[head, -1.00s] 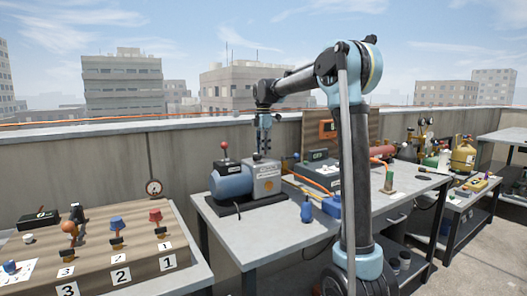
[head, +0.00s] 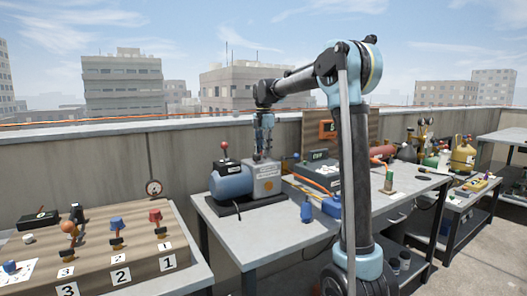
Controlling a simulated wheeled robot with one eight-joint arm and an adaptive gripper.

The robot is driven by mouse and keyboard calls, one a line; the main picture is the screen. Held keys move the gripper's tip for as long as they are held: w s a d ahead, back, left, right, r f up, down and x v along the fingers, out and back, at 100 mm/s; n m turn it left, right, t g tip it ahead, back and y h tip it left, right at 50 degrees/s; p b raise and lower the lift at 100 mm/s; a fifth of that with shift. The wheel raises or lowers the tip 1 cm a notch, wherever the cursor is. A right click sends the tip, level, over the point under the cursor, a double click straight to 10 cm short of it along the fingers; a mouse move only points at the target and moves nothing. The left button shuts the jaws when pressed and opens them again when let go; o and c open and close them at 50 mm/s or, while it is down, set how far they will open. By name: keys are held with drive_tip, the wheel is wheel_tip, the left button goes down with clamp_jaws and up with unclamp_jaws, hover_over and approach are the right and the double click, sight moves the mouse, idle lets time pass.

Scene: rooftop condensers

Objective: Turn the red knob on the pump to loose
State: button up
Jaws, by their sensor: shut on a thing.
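The pump (head: 231,182) stands on the near left part of the middle table, with a blue motor body and a grey housing (head: 267,186). A red ball-shaped knob (head: 224,145) stands upright on a stem above the blue body, with a small dark label at its foot. My gripper (head: 262,156) points down at the top of the grey housing, to the right of the red ball and apart from it. Its fingers are shut on a small part there, which they mostly hide.
A board (head: 115,265) with numbered knobs is at the left. The table's front left is clear.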

drive_tip(key=shift+w, duration=0.1)
drive_tip(key=o, duration=1.1)
wheel_tip(320, 180, up, 12)
drive_tip(key=shift+f, duration=0.1)
